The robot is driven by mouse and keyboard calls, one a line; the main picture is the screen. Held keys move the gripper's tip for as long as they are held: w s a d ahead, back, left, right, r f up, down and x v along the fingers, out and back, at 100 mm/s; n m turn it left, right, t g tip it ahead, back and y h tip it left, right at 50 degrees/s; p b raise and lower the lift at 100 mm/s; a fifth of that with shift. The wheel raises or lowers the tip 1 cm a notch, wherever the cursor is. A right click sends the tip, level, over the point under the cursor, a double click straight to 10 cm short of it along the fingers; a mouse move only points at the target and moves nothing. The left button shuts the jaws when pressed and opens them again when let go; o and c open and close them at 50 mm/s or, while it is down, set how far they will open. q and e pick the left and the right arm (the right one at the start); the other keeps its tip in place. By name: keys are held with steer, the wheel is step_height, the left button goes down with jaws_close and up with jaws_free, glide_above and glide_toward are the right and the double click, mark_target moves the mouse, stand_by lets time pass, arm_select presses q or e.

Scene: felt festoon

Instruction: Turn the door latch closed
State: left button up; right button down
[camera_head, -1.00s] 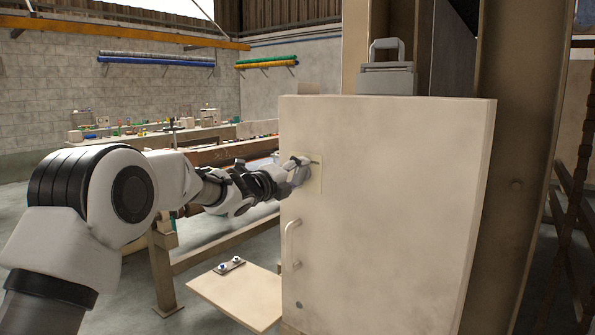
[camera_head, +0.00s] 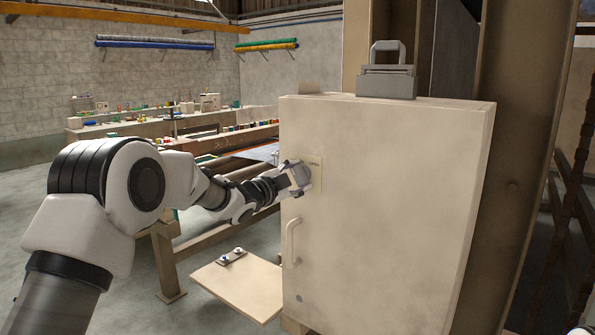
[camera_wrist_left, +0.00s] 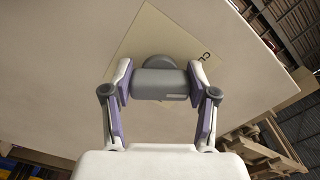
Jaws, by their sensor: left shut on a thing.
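The door latch (camera_wrist_left: 160,84) is a grey turning knob on a pale plate (camera_head: 317,165) on the cabinet door. In the left wrist view the latch's grey bar lies between the two fingers of my left gripper (camera_wrist_left: 160,92), which is shut on it. In the head view my left gripper (camera_head: 298,178) reaches the latch from the left and hides most of it. The cabinet door (camera_head: 380,220) is flush with the cabinet front. A mark shows on the plate (camera_wrist_left: 160,38) right of the latch. My right gripper is not in view.
A pale door handle (camera_head: 291,243) stands out below the latch. A small board with a metal fitting (camera_head: 240,285) juts out low at left. Long workbenches lie behind my arm.

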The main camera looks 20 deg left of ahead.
arm_select(q)
steer(key=shift+f+n+p, duration=0.1)
steer(key=shift+n+p, duration=0.4)
steer(key=shift+n, duration=0.7)
steer(key=o, duration=1.2)
steer(key=shift+c, duration=0.2)
steer(key=v, duration=1.2)
